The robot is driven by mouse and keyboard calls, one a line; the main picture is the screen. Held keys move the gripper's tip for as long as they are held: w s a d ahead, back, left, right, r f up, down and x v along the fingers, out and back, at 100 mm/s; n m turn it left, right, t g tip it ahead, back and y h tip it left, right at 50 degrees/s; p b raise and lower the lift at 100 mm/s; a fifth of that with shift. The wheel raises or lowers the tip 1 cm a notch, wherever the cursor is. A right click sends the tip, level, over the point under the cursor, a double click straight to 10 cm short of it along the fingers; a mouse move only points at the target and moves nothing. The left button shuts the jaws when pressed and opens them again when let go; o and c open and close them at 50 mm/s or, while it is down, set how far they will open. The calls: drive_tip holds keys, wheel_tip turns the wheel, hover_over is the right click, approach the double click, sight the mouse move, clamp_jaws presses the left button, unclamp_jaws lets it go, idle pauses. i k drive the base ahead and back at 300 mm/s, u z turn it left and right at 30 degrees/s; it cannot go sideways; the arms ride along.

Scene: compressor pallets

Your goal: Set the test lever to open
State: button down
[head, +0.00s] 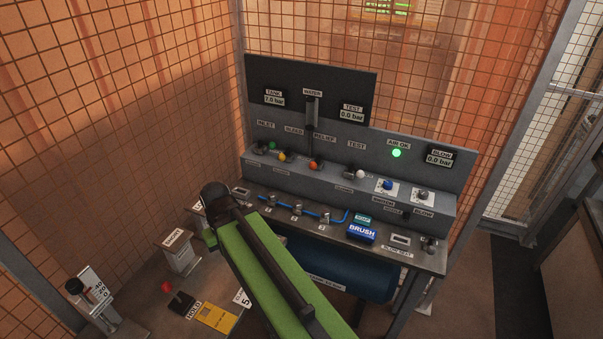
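The test lever (361,174) is on the grey control panel under a TEST label (356,145). It has a white ball end, and its handle points sideways to the right from a dark pivot. An OPEN or SHUT marking near it is too small to read. The TEST display (352,112) reads 0.0 bar.
Other controls share the panel: green (272,145), yellow (282,157), orange-red (316,165) and blue (388,184) knobs. A green AIR OK lamp (396,153) is lit. Mesh walls enclose the place.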

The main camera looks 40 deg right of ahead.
sight(360, 175)
drive_tip(key=z, duration=0.25)
drive_tip(key=k, duration=0.1)
drive_tip(key=u, duration=2.45)
drive_tip(key=k, duration=1.35)
drive_tip(key=z, duration=1.25)
drive_tip(key=i, duration=1.5)
drive_tip(key=u, duration=0.05)
